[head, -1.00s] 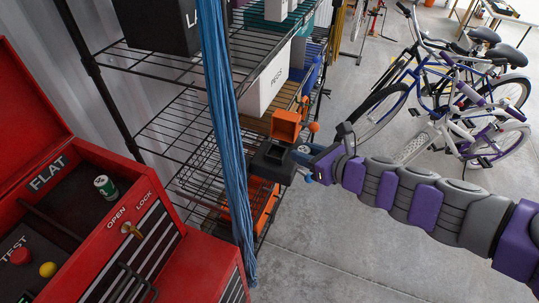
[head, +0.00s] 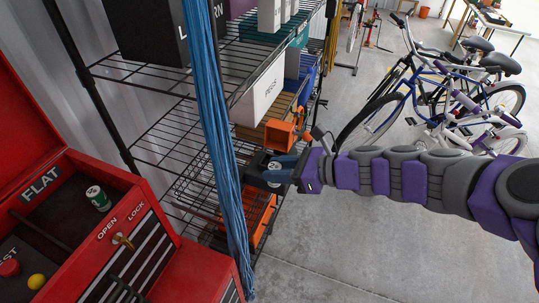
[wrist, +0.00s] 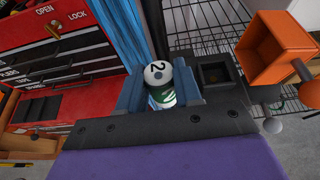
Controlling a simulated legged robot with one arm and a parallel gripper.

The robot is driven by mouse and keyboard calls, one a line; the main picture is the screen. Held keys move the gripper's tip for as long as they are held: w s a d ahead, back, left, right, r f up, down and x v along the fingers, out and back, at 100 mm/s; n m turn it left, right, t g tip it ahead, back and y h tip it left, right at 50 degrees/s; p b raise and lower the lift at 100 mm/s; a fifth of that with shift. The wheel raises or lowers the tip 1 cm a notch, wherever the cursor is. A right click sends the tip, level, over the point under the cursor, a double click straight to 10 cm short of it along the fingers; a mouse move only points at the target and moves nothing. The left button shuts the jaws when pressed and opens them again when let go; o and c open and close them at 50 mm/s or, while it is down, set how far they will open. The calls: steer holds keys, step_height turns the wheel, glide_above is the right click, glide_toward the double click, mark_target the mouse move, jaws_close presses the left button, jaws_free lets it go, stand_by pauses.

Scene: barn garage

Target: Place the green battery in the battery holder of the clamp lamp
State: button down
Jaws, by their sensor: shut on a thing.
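My gripper (head: 280,171) also shows in the head view, at the lower shelves. The clamp lamp's orange head (head: 279,133) is just behind it; it also shows in the wrist view (wrist: 276,50). A black battery holder (wrist: 217,72) with a square opening is right of the fingers in the wrist view. The opening looks empty. The battery is outside it.
Another green can-shaped battery (head: 98,198) stands in the "FLAT" section of the red tool chest (head: 150,232). Blue cords (head: 215,130) hang close left of my gripper. The wire shelf (head: 165,130) holds boxes. Bicycles (head: 440,105) stand at right; the floor in front is clear.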

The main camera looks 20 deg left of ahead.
steer(key=w, duration=0.4)
steer(key=shift+w+a+f+b, duration=0.2)
steer(key=shift+w+a+b, duration=0.15)
steer(key=shift+w, duration=0.05)
steer(key=w+a, duration=0.3)
steer(key=shift+a+f, duration=0.3)
steer(key=shift+w+a+b, duration=0.3)
steer(key=shift+a, duration=0.1)
steer(key=shift+w+d+f, duration=0.15)
steer(key=shift+d, duration=0.1)
steer(key=shift+d+f+b, duration=0.35)
steer(key=shift+d+f, duration=0.05)
steer(key=shift+f, duration=0.2)
steer(key=shift+d+f+b, duration=0.35)
steer(key=shift+f, duration=0.5)
steer(key=shift+a, duration=0.3)
steer(key=c, duration=1.1)
jaws_free()
steer(key=shift+a, duration=0.15)
steer(key=shift+c, duration=0.2)
steer(key=shift+o, duration=0.5)
steer(key=shift+a, duration=0.2)
steer(key=w+p+v, duration=0.1)
steer(key=p+v, duration=0.2)
steer(key=v, duration=0.9)
steer(key=shift+s+d, duration=0.3)
steer(key=shift+s, duration=0.2)
